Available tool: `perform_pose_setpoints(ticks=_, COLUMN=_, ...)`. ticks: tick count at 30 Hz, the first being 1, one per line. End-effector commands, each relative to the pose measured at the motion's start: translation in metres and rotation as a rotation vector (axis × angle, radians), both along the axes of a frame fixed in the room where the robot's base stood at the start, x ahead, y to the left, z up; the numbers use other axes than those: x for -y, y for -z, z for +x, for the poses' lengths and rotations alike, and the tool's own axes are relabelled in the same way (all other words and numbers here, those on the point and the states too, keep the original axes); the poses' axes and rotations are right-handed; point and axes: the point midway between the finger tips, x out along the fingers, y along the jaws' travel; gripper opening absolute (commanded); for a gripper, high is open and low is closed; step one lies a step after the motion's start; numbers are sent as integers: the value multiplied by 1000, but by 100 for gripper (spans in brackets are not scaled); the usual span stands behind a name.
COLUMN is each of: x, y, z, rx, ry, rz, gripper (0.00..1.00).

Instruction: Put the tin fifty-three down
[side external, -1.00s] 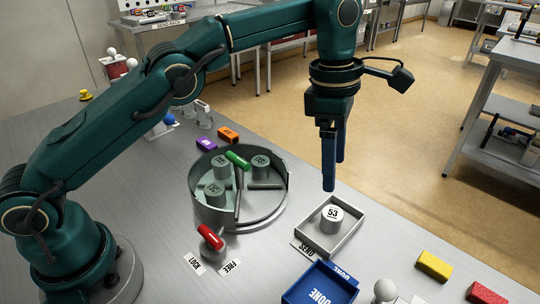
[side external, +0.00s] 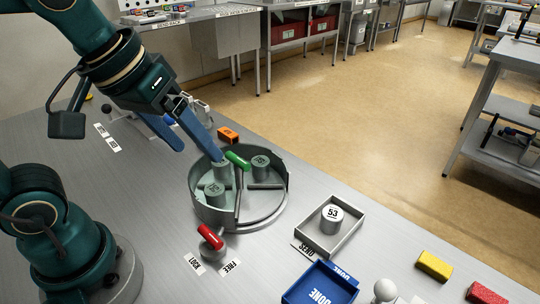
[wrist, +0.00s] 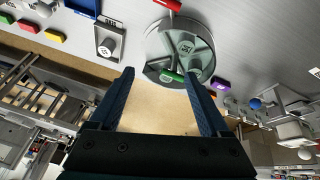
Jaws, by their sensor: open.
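The white tin fifty-three (side external: 332,218) stands upright in a small grey tray (side external: 354,239), its number facing up and forward. It also shows in the wrist view (wrist: 106,46). My gripper (side external: 195,149) is open and empty, tilted, above the back left of the round dryer (side external: 262,223), well apart from the tin. The dryer is a grey-green drum with dividers and a green handle (side external: 237,160) on top.
A red-handled lever (side external: 211,236) stands before the drum by LOCK and FREE labels. A blue DONE tray (side external: 318,287) lies at the front. Yellow (side external: 434,264) and red (side external: 485,293) blocks lie right; an orange block (side external: 228,134) lies behind the drum. The table's left middle is bare.

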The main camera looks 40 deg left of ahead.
Motion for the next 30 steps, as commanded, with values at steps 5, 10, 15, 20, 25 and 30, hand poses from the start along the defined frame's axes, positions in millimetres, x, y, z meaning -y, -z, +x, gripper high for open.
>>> perform_pose_setpoints(ticks=5, x=-8, y=23, z=-27, rx=48, ry=178, rz=112, gripper=80)
perform_pose_setpoints(ticks=10, x=-11, y=32, z=-34, rx=61, ry=245, rz=155, gripper=80)
perform_pose_setpoints(ticks=15, x=-10, y=32, z=-35, rx=59, ry=250, rz=156, gripper=80)
perform_pose_setpoints(ticks=20, x=-10, y=32, z=-34, rx=59, ry=248, rz=156, gripper=80)
perform_pose_setpoints(ticks=25, x=-10, y=32, z=-34, rx=58, ry=248, rz=155, gripper=80)
perform_pose_setpoints(ticks=30, x=-10, y=32, z=-34, rx=58, ry=247, rz=155, gripper=80)
